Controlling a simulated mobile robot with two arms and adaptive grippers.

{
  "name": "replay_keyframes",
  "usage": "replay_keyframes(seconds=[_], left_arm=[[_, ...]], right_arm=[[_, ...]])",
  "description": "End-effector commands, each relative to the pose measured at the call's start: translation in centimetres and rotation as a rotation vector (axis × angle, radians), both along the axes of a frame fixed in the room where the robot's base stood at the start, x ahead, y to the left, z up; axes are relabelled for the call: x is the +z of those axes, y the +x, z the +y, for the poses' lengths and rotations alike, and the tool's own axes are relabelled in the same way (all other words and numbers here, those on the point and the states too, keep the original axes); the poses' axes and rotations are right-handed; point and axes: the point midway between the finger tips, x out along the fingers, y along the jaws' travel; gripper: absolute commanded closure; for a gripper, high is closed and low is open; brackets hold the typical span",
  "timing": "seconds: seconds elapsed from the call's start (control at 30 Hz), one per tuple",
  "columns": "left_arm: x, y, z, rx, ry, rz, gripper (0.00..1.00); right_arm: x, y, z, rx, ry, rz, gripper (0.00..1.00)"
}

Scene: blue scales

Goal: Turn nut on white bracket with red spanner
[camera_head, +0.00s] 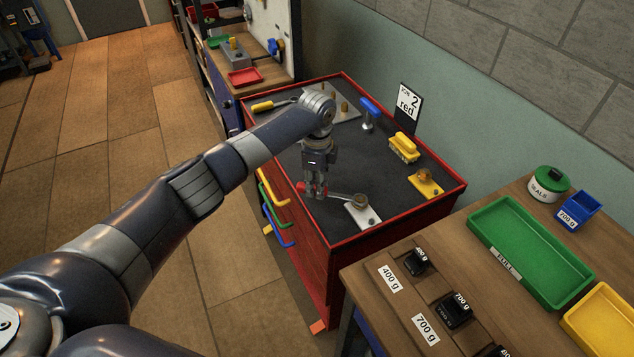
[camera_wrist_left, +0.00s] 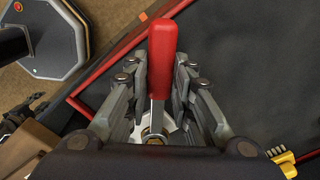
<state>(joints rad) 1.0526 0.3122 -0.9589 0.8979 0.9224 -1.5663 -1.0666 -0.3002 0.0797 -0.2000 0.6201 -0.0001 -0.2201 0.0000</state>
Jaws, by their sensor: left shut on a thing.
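The red spanner (camera_head: 340,194) has a red handle and a grey metal shaft. My left gripper (camera_head: 313,192) points down and is shut on its handle. The spanner's far end is at the nut (camera_head: 360,200) on the white bracket (camera_head: 368,219), near the front edge of the cabinet top; I cannot tell if it is fully seated around the nut. In the left wrist view the red handle (camera_wrist_left: 162,55) stands out between the fingers of my left gripper (camera_wrist_left: 160,85), and the shaft runs down towards the nut and bracket, partly hidden. My right gripper is not in view.
The dark cabinet top (camera_head: 290,165) has a red rim. A yellow bracket (camera_head: 424,186), a yellow-handled thing (camera_head: 404,147), a blue-handled tool (camera_head: 369,112) and a sign (camera_head: 408,106) stand behind. A wooden table (camera_head: 400,250) with weights and trays adjoins at right.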

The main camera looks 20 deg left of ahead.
Motion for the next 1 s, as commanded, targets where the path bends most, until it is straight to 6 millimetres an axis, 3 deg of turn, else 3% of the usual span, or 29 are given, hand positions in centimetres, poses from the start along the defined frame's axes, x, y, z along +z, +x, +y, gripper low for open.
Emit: replay_keyframes(seconds=[1.0], left_arm=[[0.1, -1.6, -0.2, 0.138, -0.002, 0.0, 1.0]], right_arm=[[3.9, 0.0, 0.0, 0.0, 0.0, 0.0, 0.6]])
